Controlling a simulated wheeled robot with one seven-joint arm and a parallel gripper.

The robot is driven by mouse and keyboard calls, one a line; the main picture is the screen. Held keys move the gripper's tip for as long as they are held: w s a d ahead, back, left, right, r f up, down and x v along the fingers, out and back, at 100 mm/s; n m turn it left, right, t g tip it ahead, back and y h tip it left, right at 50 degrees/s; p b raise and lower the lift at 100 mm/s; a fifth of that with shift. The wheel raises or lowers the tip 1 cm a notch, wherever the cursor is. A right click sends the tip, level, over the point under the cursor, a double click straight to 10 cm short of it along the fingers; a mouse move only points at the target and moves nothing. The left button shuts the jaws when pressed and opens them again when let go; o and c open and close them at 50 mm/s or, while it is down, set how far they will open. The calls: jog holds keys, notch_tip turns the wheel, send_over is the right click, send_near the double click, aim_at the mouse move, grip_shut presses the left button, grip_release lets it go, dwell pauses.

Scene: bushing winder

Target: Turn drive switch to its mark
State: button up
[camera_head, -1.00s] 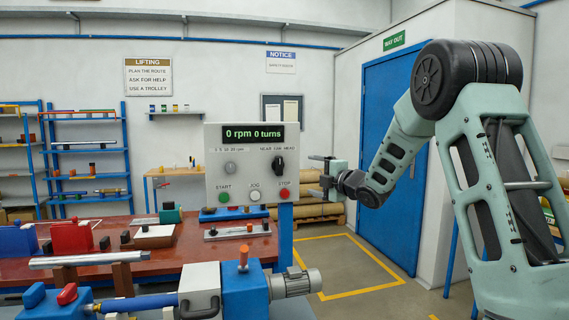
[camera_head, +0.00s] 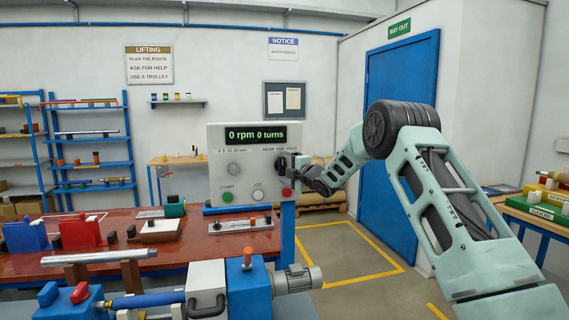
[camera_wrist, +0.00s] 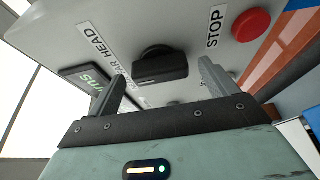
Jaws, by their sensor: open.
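The control panel (camera_head: 222,165) stands at the bench's right end, its display reading "0 rpm 0 turns". Its black switch knob (camera_wrist: 160,66), beside a label ending in "HEAD", shows in the wrist view. In the wrist view my gripper (camera_wrist: 162,76) is open, with one finger on each side of the knob and visible gaps. It does not appear to grip it. A grey speed knob (camera_head: 233,168) sits to the left.
The red STOP button (camera_wrist: 251,24) is close to my right finger. The green START button (camera_head: 228,197) and the JOG button (camera_head: 258,195) are lower on the panel. The winder with its motor (camera_head: 297,279) stands in front. Free floor lies right of the bench.

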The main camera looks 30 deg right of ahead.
jog(key=shift+w, duration=0.6)
jog(key=c, duration=1)
jog(key=shift+f, duration=0.15)
